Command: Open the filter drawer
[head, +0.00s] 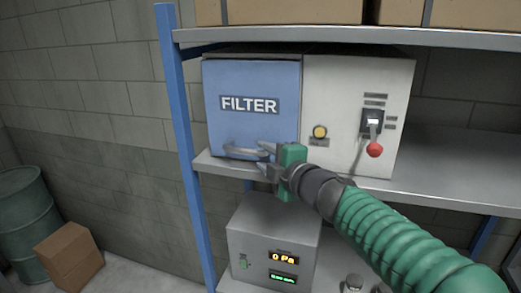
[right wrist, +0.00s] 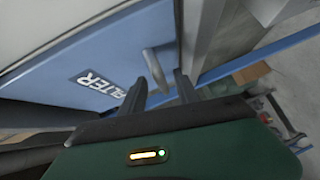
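The filter drawer (head: 240,80) is the blue front marked FILTER on the left of a box on the shelf. It looks shut, flush with the white panel beside it. Its grey bar handle (head: 242,152) runs along the bottom of the front. My right gripper (head: 265,158) is open at the right end of the handle. In the right wrist view the handle (right wrist: 155,70) stands just ahead of the gap between the two dark fingers (right wrist: 159,86). I cannot tell whether they touch it. My left gripper is not in view.
The white panel (head: 338,88) has a yellow button (head: 320,131) and a red-knobbed lever (head: 375,149). A blue shelf post (head: 182,140) stands just left of the drawer. Below is a grey display box (head: 262,225). A carton (head: 69,255) and green drum (head: 25,222) stand left.

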